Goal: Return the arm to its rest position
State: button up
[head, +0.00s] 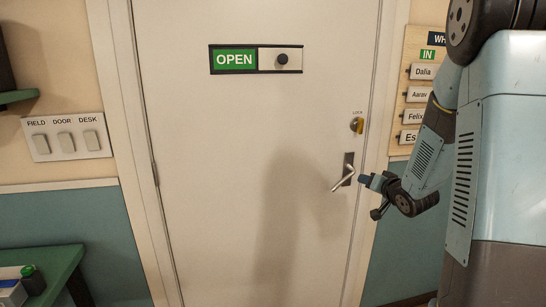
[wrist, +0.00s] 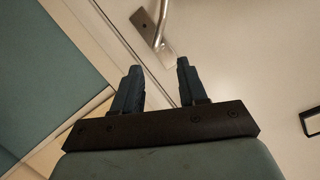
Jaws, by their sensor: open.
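My gripper (head: 370,183) is in front of the right part of a white door (head: 230,150), close to its lever handle (head: 343,180). The handle slopes down to the left from its dark plate. In the wrist view my gripper (wrist: 158,85) has its two dark fingers apart with nothing between them. The handle (wrist: 158,28) shows beyond the fingertips there, apart from them. My arm comes in from the right side of the head view, bent at the elbow.
An OPEN sign (head: 235,59) is on the door. A name board (head: 415,95) hangs right of the frame, partly behind my arm. Labelled switches (head: 66,138) and a green table (head: 55,262) are at left.

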jog(key=s+a+r+g+h, duration=0.1)
jog(key=s+r+g, duration=0.1)
jog(key=s+r, duration=0.35)
jog(key=s+a+r+n+g+h, duration=0.1)
jog(key=s+a+r+g+h, duration=0.15)
jog(key=s, duration=0.65)
jog(key=s+a+r+g+h, duration=0.1)
jog(key=s+r+g, duration=0.1)
jog(key=s+r, duration=0.35)
jog(key=s+a+n+g+y, duration=0.2)
jog(key=s+a, duration=0.2)
jog(key=s, duration=1.1)
jog(key=shift+s+a+f, duration=0.15)
jog(key=shift+f, duration=0.25)
jog(key=shift+g, duration=0.25)
